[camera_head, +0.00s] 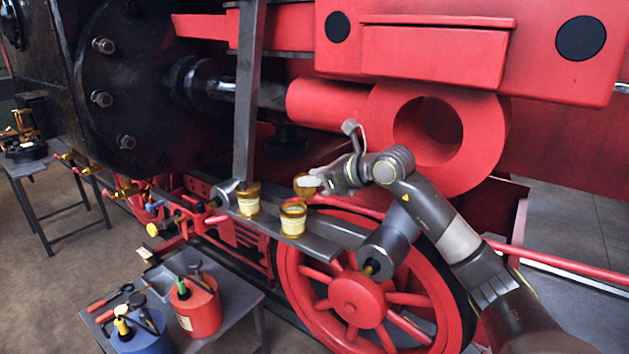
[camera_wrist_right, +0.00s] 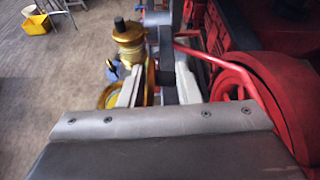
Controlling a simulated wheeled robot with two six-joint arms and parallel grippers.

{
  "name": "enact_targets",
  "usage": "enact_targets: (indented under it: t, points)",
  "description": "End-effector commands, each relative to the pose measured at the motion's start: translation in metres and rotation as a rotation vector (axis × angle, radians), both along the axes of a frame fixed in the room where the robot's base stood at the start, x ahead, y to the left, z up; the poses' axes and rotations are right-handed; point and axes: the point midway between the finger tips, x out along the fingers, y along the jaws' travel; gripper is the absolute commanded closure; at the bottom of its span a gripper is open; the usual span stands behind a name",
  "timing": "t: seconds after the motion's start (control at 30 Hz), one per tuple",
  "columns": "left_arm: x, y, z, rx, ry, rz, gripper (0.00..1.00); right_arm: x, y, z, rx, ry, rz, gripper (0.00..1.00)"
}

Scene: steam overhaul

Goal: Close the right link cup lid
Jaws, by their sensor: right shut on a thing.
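The right link cup (camera_head: 293,219) is a brass cup with a pale label, standing on a grey bar above the red wheel. Its round brass lid (camera_head: 304,187) stands raised at the cup's rear. My right gripper (camera_head: 308,182) reaches in from the right and is shut on this lid. In the right wrist view the fingers (camera_wrist_right: 158,88) have a strip of brass between them, and an open brass ring (camera_wrist_right: 108,96) shows beside the left finger. A second brass cup (camera_head: 248,199) stands to the left. My left gripper is not in view.
A grey upright bar (camera_head: 246,100) rises close to the left cup. Red framework and a large red ring (camera_head: 436,130) stand close behind my right arm. A side table (camera_head: 232,318) with a red can (camera_head: 195,306) and a blue can (camera_head: 138,333) is at lower left.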

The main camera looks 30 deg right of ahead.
Motion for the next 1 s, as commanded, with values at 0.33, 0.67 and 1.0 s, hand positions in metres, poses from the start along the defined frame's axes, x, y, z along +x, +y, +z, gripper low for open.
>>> enact_targets:
  t: [0.33,0.67,1.0]
  points:
    - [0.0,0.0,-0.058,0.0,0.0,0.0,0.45,-0.005,0.012,-0.004,-0.203,-0.088,-0.001,0.93]
    - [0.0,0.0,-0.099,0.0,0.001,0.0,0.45,-0.01,0.023,-0.001,-0.403,-0.169,-0.002,0.93]
    - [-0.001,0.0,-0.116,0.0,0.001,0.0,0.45,-0.012,0.029,0.003,-0.514,-0.212,-0.004,0.93]
